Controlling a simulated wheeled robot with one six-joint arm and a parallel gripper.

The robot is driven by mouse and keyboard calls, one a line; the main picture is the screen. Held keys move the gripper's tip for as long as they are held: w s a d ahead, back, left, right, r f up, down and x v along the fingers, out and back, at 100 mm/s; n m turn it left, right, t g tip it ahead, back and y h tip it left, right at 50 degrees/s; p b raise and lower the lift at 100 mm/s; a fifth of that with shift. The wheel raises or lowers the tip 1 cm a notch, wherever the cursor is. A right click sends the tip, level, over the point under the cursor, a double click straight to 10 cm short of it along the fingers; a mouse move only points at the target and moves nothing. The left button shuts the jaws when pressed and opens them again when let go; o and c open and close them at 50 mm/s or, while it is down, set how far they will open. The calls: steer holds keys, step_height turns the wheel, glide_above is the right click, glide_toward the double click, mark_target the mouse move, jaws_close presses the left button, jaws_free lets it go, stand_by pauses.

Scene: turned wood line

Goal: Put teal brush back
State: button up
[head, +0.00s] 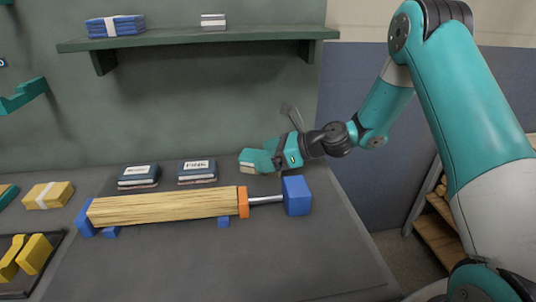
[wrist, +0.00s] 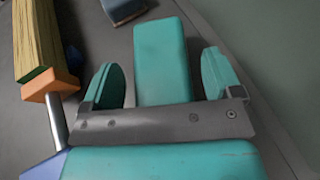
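The teal brush (head: 247,164) has a teal top and a pale underside. It lies at the back right of the bench, by the wall. My gripper (head: 272,158) is right at it from the right. In the wrist view the teal block of the brush (wrist: 161,45) lies between the two teal fingers of my gripper (wrist: 160,72). A gap shows on each side of it, so the fingers are open around it. A teal bracket (head: 22,96) is on the wall at the far left; I cannot tell whether it belongs to the brush.
A wooden spindle (head: 165,208) lies clamped between blue blocks, just in front. Two dark labelled blocks (head: 138,176) (head: 197,171) sit left of the brush. Yellow blocks (head: 48,195) and a dark tray (head: 40,282) are at left. A shelf (head: 200,38) hangs above. The front bench is clear.

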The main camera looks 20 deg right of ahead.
steer(key=shift+r, duration=0.1)
steer(key=shift+s+d+r, duration=0.1)
steer(key=shift+d+r, duration=0.05)
steer(key=shift+d, duration=0.15)
steer(key=v, duration=1)
steer(key=shift+s+d+r+b, duration=0.15)
steer(key=shift+s+d+b, duration=0.05)
steer(key=shift+b, duration=0.15)
steer(key=s+a+r+n+g, duration=0.1)
steer(key=a+n, duration=0.1)
steer(key=n, duration=0.1)
steer(key=s+a+r+n+g, duration=0.1)
steer(key=s+a+n, duration=0.1)
steer(key=a+n, duration=0.1)
steer(key=s+a+r+n+g, duration=0.1)
steer(key=s+a+n, duration=0.1)
steer(key=a, duration=0.1)
steer(key=shift+r+n+g+h, duration=0.25)
steer(key=shift+n+g+h, duration=0.05)
steer(key=shift+n+h, duration=0.1)
steer(key=s+a+r+n+g+h, duration=0.2)
steer(key=s+a+n+h, duration=0.1)
steer(key=s+n, duration=0.8)
steer(key=s+a+r+n+g+h, duration=0.2)
steer(key=s+a+n+h, duration=0.1)
steer(key=s+n, duration=0.8)
steer(key=shift+a+n, duration=0.4)
steer(key=shift+n, duration=0.2)
